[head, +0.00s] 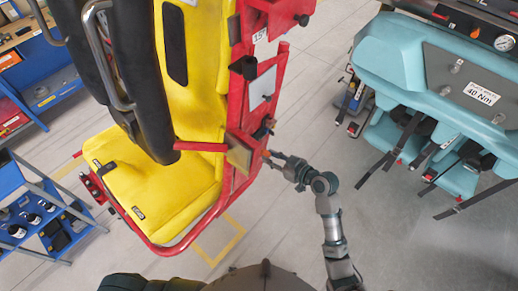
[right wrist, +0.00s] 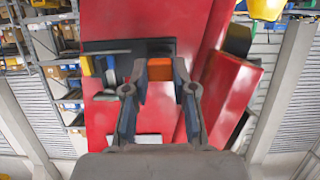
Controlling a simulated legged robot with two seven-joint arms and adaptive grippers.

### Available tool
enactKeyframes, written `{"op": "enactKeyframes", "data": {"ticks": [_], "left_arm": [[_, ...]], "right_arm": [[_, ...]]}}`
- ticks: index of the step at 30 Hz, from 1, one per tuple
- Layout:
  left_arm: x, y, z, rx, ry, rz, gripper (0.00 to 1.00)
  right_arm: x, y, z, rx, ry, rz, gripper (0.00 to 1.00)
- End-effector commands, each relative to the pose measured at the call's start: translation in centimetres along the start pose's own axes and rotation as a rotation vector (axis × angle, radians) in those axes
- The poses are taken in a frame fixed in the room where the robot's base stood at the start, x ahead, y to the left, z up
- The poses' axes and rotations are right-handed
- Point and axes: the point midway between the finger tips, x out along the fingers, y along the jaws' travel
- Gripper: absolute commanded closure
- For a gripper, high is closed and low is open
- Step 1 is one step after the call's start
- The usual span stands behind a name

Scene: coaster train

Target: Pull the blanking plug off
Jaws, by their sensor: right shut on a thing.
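The blanking plug (right wrist: 160,69) shows in the right wrist view as a small orange block between the fingertips, set against the red side of the seat unit. My right gripper (right wrist: 160,78) is shut on it, one dark finger on each side. In the head view my right gripper (head: 273,158) reaches the lower right side of the red frame (head: 240,180) of the yellow seat (head: 160,185). The plug is too small to make out there. Whether it is still seated in its hole is hidden. My left gripper is not in view.
A teal seat unit (head: 390,75) with a 40 Nm label stands at the right, its straps hanging. A blue cart (head: 45,205) is at the lower left, blue shelving (head: 45,90) at the upper left. The grey floor (head: 290,225) around my right arm is clear.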

Motion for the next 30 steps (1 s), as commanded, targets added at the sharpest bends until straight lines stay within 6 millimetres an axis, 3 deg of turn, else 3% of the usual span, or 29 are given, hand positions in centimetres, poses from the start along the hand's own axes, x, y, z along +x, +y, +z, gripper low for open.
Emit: {"op": "enactKeyframes", "data": {"ticks": [15,30], "left_arm": [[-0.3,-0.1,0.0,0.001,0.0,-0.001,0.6],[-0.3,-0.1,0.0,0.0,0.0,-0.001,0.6]], "right_arm": [[-2.1,0.0,0.6,-0.001,0.002,0.0,1.0],[-2.2,0.0,0.6,0.0,0.002,0.0,1.0]]}}
